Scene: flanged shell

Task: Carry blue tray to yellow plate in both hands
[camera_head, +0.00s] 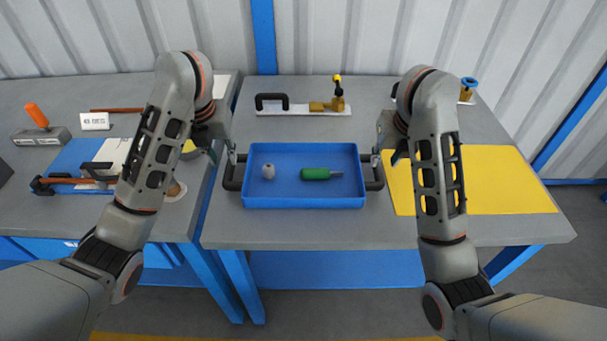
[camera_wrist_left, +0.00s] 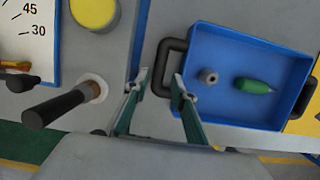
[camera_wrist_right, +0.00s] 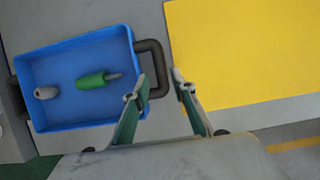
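The blue tray (camera_head: 304,203) rests on the grey table with black handles at its left and right ends. A grey nut-like part (camera_head: 268,171) and a green-handled tool (camera_head: 320,174) lie in it. The yellow plate (camera_head: 510,180) lies flat to the right, partly behind my right arm. My left gripper (camera_head: 234,160) is open at the left handle (camera_wrist_left: 158,68), which shows between its spread fingertips. My right gripper (camera_head: 377,160) is open at the right handle (camera_wrist_right: 160,68), which also shows between its fingertips. Whether any finger touches a handle I cannot tell.
A white board (camera_head: 300,109) with a black handle and brass valve stands behind the tray. A blue-topped fitting (camera_head: 468,87) stands behind the plate. The plate's visible surface is clear.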

